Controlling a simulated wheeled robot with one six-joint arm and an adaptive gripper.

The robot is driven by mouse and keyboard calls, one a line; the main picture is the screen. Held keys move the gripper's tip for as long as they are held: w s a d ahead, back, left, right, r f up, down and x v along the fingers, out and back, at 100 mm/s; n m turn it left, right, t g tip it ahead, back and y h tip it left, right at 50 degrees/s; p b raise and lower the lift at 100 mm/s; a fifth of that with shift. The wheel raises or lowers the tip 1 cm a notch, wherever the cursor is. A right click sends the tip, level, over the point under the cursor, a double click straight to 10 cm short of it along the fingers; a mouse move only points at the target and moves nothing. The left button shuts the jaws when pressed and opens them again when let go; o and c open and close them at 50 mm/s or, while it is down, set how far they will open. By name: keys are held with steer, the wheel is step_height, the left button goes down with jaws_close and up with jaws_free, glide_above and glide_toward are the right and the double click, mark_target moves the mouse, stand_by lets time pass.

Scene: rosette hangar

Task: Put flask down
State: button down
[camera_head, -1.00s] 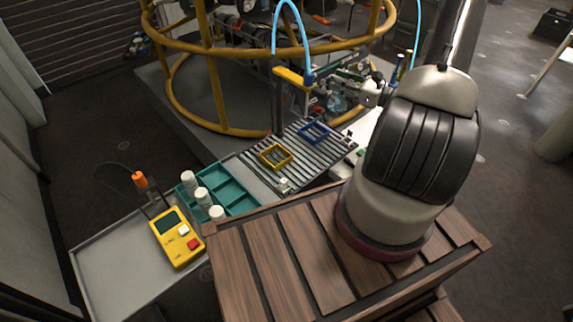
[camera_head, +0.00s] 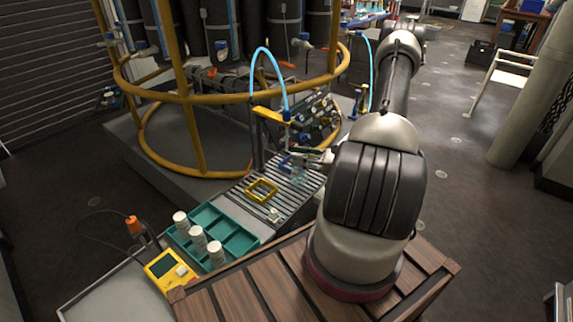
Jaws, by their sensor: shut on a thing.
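My gripper (camera_head: 308,160) is at the far right part of a slatted grey rack (camera_head: 285,205), at the end of my arm. It is shut on a small clear bluish flask (camera_head: 298,177), which looks upright, over or at the blue square frame (camera_head: 284,164). The gripper hides most of this frame, and I cannot tell whether the flask touches the rack. A yellow square frame (camera_head: 261,190) lies empty on the rack, nearer to me.
A teal divided tray (camera_head: 233,240) with white jars (camera_head: 198,238) stands left of the rack. A yellow pipe cage (camera_head: 190,130) and a post with a light-blue hose (camera_head: 258,125) stand behind the rack.

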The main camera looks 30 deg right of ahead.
steer(key=shift+w+a+f, duration=1.6)
steer(key=shift+w+f, duration=0.15)
steer(key=shift+w, duration=0.05)
steer(key=c, duration=1.2)
jaws_free()
steer(key=shift+f, duration=0.15)
steer(key=shift+c, duration=0.2)
